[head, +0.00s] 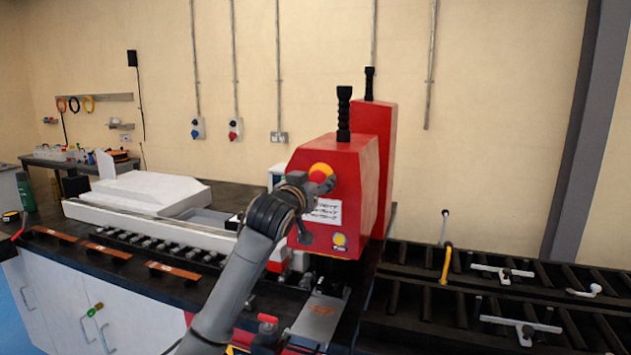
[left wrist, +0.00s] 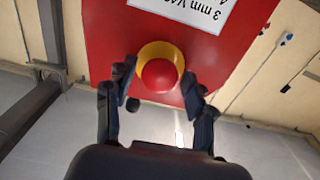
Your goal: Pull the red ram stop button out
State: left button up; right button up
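The red stop button (left wrist: 159,76) with a yellow collar (left wrist: 152,51) sits on the red face of the bender head (left wrist: 110,30) in the left wrist view. In the head view its yellow and red top (head: 321,170) shows above my gripper, which partly hides it. My left gripper (left wrist: 160,86) is open, one finger on each side of the button. Small gaps show between the fingers and the red cap. In the head view my left gripper (head: 312,187) is in front of the red bender head (head: 355,170). My right gripper is not in view.
A white label (head: 324,211) and a yellow-ringed lower button (head: 339,240) are on the same red face. Black handles (head: 344,110) rise from the top. Roller racks (head: 560,300) lie to the right, and a dark bench (head: 70,250) with a white machine cover (head: 150,190) to the left.

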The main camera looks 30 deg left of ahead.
pick_arm(q)
grip_shut()
jog(key=shift+s+d+f, duration=0.1)
jog(key=shift+s+d, duration=0.1)
jog(key=shift+s, duration=0.35)
jog(key=shift+c, duration=0.4)
grip_release()
jog(key=shift+w, duration=0.1)
jog(key=o, duration=0.5)
jog(key=shift+s, duration=0.3)
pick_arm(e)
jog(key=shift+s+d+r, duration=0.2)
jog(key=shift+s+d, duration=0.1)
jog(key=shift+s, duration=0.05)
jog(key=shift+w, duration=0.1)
pick_arm(q)
jog(key=v, duration=1.2)
jog(key=shift+a, duration=0.1)
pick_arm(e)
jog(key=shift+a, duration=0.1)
